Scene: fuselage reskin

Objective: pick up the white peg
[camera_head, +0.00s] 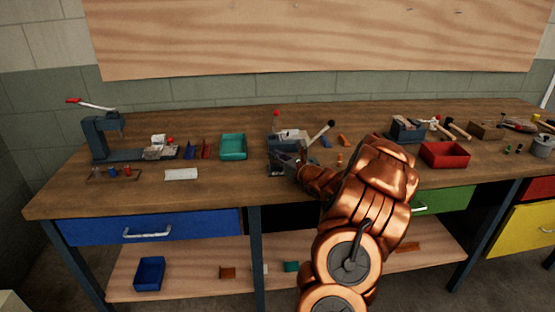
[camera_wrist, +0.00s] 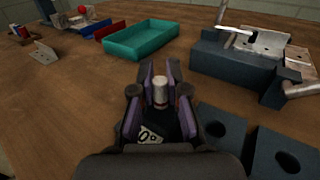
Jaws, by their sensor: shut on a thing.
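The white peg (camera_wrist: 160,92) stands upright between the two finger pads of my gripper (camera_wrist: 160,88) in the wrist view, with its pale round top showing. My gripper is shut on it. The peg's lower part is hidden by the fingers, and I cannot tell how far it is above the bench. In the head view my gripper (camera_head: 303,162) is at the end of the copper arm, beside the grey clamp fixture (camera_head: 281,158); the peg cannot be made out there.
A teal tray (camera_wrist: 141,41) lies ahead and left, and a dark fixture with metal plates (camera_wrist: 236,64) is ahead and right. Dark blocks with round holes (camera_wrist: 222,128) are close on the right. A red bin (camera_head: 445,155) is right of my arm. Bare wood lies left of the gripper.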

